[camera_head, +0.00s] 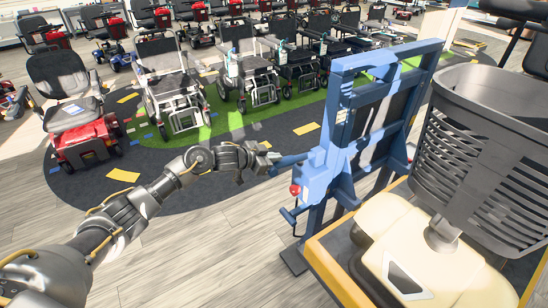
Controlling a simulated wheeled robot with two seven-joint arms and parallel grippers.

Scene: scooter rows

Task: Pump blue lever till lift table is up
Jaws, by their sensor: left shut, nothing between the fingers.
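The lift table has a platform with a yellow edge (335,276) at the lower right, and a blue upright frame (350,125) stands at its end. A blue lever (288,161) juts out to the left from the frame's blue housing. My left arm reaches in from the lower left. My left gripper (263,158) is shut and empty at the lever's outer end; I cannot tell whether it touches the lever. My right gripper is out of view.
A beige scooter (425,255) with a dark basket (480,150) stands on the platform. A red knob (295,190) and a blue foot bar sit below the lever. Several wheelchairs and a red scooter (85,140) stand behind. The wooden floor at front is clear.

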